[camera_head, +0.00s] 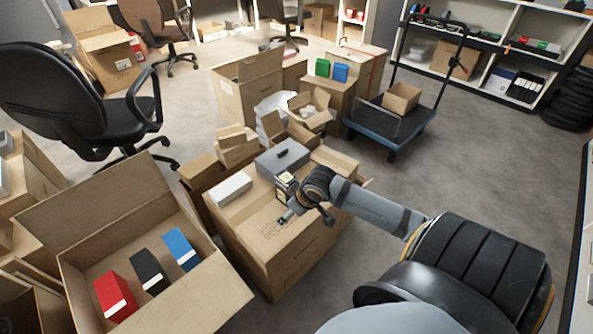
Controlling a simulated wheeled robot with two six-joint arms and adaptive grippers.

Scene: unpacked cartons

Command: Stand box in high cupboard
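Which box the task means is not clear from this view. A large closed carton (277,262) stands in front of me. On it are a long white box (230,188) and a grey box (275,163) with a black handle. My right gripper (284,219) points down at the carton's top, right of the white box. It is small and partly hidden by its own wrist, so its opening is unclear. A small pale-labelled item (287,181) shows beside the wrist; I cannot tell if it is held. My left gripper is out of view. No high cupboard is clearly identifiable.
An open carton (190,305) at front left holds red, black and blue boxes. A black office chair (70,100) stands behind it. A blue trolley (392,128) and white shelving (500,50) are at back right. The floor (480,170) right of the cartons is clear.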

